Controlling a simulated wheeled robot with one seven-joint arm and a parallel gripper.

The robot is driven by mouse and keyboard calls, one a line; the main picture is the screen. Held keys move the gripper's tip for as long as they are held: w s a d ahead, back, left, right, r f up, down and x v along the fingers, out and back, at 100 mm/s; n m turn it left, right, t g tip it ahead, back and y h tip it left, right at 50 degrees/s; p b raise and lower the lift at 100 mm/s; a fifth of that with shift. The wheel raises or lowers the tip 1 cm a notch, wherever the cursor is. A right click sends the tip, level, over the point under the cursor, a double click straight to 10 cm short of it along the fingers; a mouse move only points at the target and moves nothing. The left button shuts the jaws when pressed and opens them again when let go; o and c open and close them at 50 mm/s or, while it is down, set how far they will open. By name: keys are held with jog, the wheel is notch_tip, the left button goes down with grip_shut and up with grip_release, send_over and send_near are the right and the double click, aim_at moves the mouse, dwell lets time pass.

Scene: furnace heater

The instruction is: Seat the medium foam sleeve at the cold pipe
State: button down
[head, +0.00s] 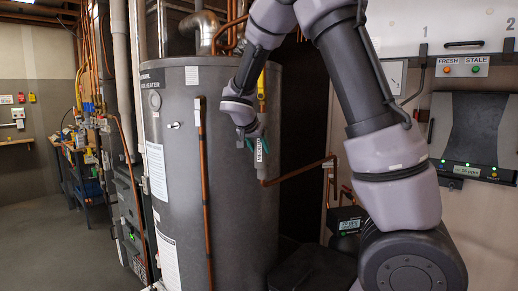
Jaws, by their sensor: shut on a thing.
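The medium foam sleeve (261,151) is a short grey upright piece with a white label reading along its length. It is in front of the right side of the grey water heater (215,110). The fingertips are small and partly hidden.
Another copper pipe (205,190) runs down the heater's front. A copper branch (300,172) runs right from below the sleeve. A small black meter (347,226) is at lower right, partly behind my arm. A dark panel (477,135) hangs at right. Open floor (50,245) lies at left.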

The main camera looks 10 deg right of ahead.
jog(key=shift+w+d, duration=0.25)
jog(key=shift+w, duration=0.35)
jog(key=shift+w+d, duration=0.3)
jog(key=shift+w, duration=0.3)
jog(key=shift+w+d, duration=0.25)
jog(key=shift+w, duration=0.35)
jog(key=shift+c, duration=0.8)
grip_release()
jog(key=v, duration=1)
jog(key=shift+s+r, duration=0.25)
jog(key=shift+r, duration=0.1)
jog(key=shift+a, duration=0.1)
jog(key=s+d+r+g+y, duration=0.1)
jog(key=s+d+y, duration=0.15)
jog(key=s, duration=0.35)
jog(key=s+d+n+y, duration=0.1)
jog(key=s+d, duration=0.3)
jog(key=s, duration=0.2)
jog(key=s+d+r+g+y, duration=0.1)
jog(key=s+d+y, duration=0.15)
jog(key=s, duration=0.45)
jog(key=s+a+n+t+y, duration=0.1)
jog(key=s, duration=0.9)
jog(key=shift+n+t, duration=0.4)
